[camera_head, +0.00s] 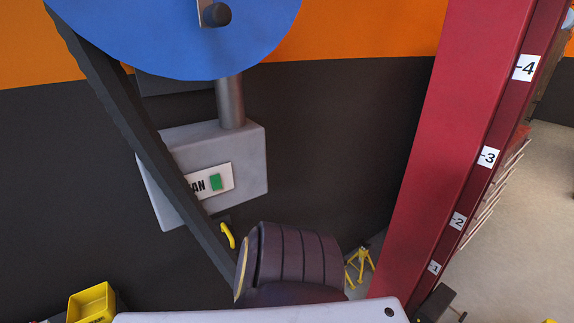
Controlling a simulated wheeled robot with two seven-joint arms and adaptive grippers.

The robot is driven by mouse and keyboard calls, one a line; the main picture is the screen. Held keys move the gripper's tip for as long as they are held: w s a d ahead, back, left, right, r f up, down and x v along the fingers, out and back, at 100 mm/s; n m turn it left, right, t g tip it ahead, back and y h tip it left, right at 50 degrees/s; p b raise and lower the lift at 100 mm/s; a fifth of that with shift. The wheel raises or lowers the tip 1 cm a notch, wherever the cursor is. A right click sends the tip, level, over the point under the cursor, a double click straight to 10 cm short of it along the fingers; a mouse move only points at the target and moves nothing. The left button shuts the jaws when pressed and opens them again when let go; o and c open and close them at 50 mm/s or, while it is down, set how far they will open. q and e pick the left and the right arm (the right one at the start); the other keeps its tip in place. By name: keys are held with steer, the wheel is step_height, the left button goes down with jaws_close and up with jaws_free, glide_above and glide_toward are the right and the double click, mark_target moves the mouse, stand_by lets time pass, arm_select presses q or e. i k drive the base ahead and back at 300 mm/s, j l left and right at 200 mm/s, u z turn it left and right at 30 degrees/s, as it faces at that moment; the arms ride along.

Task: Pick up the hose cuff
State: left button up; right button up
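A dark, ribbed, rounded piece with a pale yellow rim (296,258) is at the bottom middle of the head view; it looks like the hose cuff. A long dark strip (140,135), which looks like the hose, slants down from the upper left and ends at the cuff's left side. A small yellow lever (228,235) shows just above the cuff's left edge. The cuff's lower part is hidden behind a pale grey surface at the bottom edge. Neither of my grippers is in view.
A blue disc (180,35) and a grey box with a green switch (245,155) are above. A red post with number labels (440,130) rises at right. A yellow bin (90,303) is at lower left, a yellow stand (360,265) right of the cuff.

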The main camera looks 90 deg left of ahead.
mark_target(228, 231)
steer(key=i+j+u, duration=0.1)
steer(key=u, duration=0.5)
steer(key=i+u, duration=0.1)
steer(key=u, duration=0.45)
steer(key=i+u, duration=0.15)
steer(key=u, duration=0.45)
steer(key=i+l+u, duration=0.1)
steer(key=u, duration=0.45)
steer(key=l+u, duration=0.15)
steer(key=u, duration=0.45)
steer(key=i+l+u, duration=0.15)
steer(key=u, duration=0.4)
steer(key=l+u, duration=0.2)
steer(key=u, duration=0.4)
steer(key=l+u, duration=0.15)
steer(key=u, duration=0.4)
